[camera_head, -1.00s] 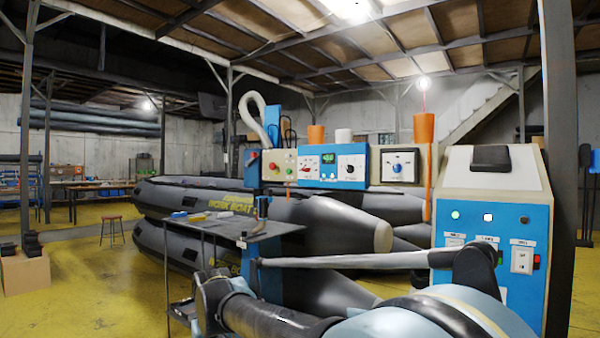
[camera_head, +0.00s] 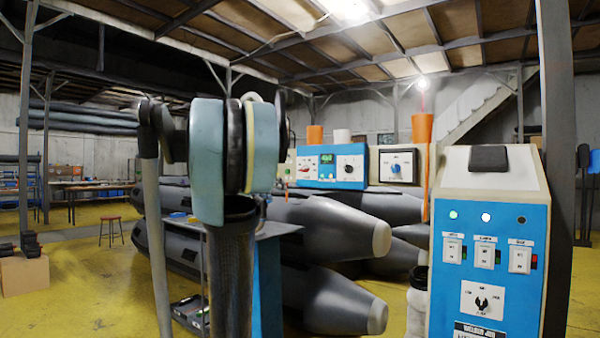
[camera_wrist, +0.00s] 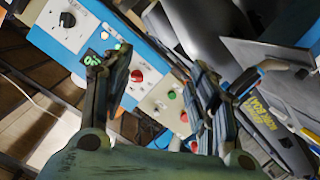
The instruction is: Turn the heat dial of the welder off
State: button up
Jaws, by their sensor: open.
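A control bench with a blue and white panel stands beyond my arm in the head view. It has a black dial (camera_head: 349,169) on a white plate and a green lit display (camera_head: 327,158). A blue dial (camera_head: 397,168) sits on a separate dark-framed plate to the right. I cannot read which one is the heat dial. In the wrist view, the black dial (camera_wrist: 67,20), display (camera_wrist: 92,57) and a red knob (camera_wrist: 137,76) show tilted. My gripper (camera_wrist: 158,72) is open and empty, its fingers apart in front of the panel; my arm hides it in the head view.
A blue cabinet (camera_head: 458,270) with lights, switches and a lower dial (camera_head: 482,300) stands at right. A dark post (camera_head: 557,200) stands far right. Yellow floor (camera_head: 90,290) is open at left.

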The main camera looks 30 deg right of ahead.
jog(key=w+d+r+t+h, duration=0.1)
jog(key=w+d+r+h, duration=0.1)
jog(key=w+d+r, duration=0.35)
send_near(305, 168)
jog(key=w+x, duration=0.1)
jog(key=x, duration=0.8)
jog(key=shift+w, duration=0.35)
jog(key=shift+a, duration=0.15)
jog(key=shift+r, duration=0.1)
jog(key=c, duration=1.1)
jog(key=shift+o, duration=0.2)
